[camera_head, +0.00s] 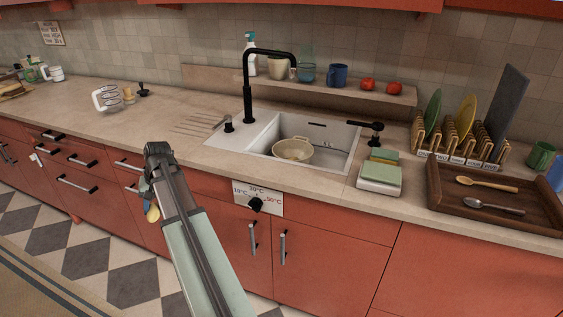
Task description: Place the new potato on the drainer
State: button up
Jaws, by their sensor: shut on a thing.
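My gripper (147,203) hangs low in front of the red drawers, left of the sink, mostly behind my own arm. It is shut on a small yellow rounded thing, which looks like the new potato (153,214); only part of it shows. The drainer (200,124) is the set of grooves in the countertop just left of the sink and looks bare. The gripper and potato appear in front of the counter's edge, lower in the picture than the drainer.
The white sink (340,139) holds a beige bowl (293,150), with a black tap (247,90) behind. A sponge on a scale (380,175), a plate rack (460,145) and a wooden tray (500,205) stand right.

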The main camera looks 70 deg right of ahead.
jog(key=s+d+r+m, duration=0.3)
jog(key=s+d, duration=0.2)
jog(key=d, duration=0.4)
jog(key=s+d+r+m+h, duration=0.1)
jog(key=s+d+r+m, duration=0.2)
jog(key=s+d, duration=0.3)
jog(key=s+d+r+m+h, duration=0.1)
jog(key=s+d+r+m, duration=0.2)
jog(key=d, duration=1.1)
jog(key=shift+s+r+t, duration=0.2)
jog(key=shift+s+r, duration=0.05)
jog(key=shift+s, duration=0.5)
jog(key=shift+s+r+t, duration=0.2)
jog(key=shift+s, duration=0.55)
jog(key=s+d+f, duration=0.3)
jog(key=d, duration=0.7)
jog(key=s+d+f+m, duration=0.1)
jog(key=s+d+f, duration=0.2)
jog(key=d, duration=0.8)
jog(key=s+d+f, duration=0.3)
jog(key=s+d, duration=0.1)
jog(key=d, duration=0.6)
jog(key=shift+s+d+h, duration=0.15)
jog(key=shift+d+h, duration=0.05)
jog(key=shift+h, duration=0.1)
jog(key=shift+f, duration=0.15)
jog(key=shift+f, duration=4.75)
jog(key=o, duration=1.1)
